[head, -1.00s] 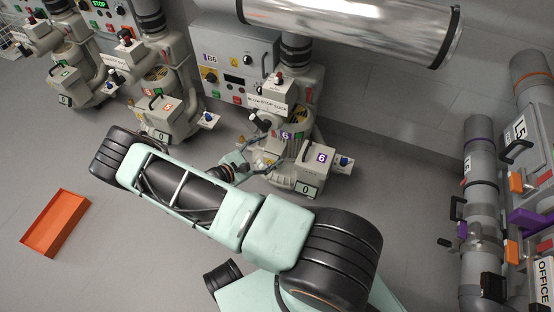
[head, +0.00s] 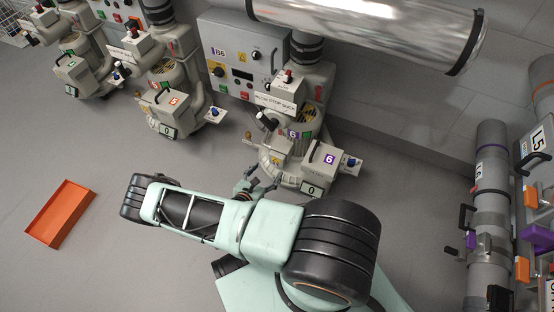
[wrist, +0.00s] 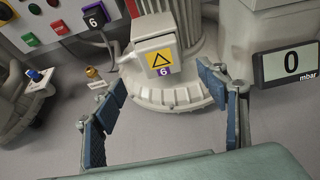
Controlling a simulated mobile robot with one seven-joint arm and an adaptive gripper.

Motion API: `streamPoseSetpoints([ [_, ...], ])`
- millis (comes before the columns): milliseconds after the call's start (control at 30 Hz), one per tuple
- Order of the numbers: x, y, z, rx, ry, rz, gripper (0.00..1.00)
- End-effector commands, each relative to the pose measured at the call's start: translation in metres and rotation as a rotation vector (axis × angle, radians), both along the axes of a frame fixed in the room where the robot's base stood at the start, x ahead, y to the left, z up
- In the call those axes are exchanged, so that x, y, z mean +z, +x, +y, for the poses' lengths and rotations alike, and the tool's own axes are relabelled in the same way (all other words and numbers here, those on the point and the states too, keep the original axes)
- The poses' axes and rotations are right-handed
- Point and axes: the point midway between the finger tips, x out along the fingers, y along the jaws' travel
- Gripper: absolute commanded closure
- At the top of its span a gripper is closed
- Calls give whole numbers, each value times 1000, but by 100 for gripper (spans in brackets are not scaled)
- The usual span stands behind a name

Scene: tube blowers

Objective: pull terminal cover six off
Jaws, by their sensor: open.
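Terminal cover six (wrist: 155,58) is a pale box with a yellow warning triangle and a purple 6 label. It sits on the round base of blower six in the wrist view. It also shows small in the head view (head: 274,152), on the left side of the blower. My gripper (wrist: 160,77) is open, with blue-padded fingers spread left and right. The cover lies ahead between the fingertip lines, with nothing held. Whether either finger touches the cover is hard to tell. In the head view my gripper (head: 258,186) is in front of the blower's lower left.
A pressure display reading 0 mbar (wrist: 288,63) stands close right of the right finger. A plug marked 6 (wrist: 96,18) and a brass fitting (wrist: 93,73) are at upper left. An orange tray (head: 60,213) lies on open floor at left. Other blowers (head: 170,105) stand further left.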

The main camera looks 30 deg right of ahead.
Motion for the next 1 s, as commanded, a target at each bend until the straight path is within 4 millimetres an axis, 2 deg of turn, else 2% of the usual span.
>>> streamPoseSetpoints([
  [500,-29,38,-50,-4,0,-1,33],
  [700,-32,46,-59,0,-2,-1,33],
  [1000,-32,47,-61,0,-1,-1,33],
])
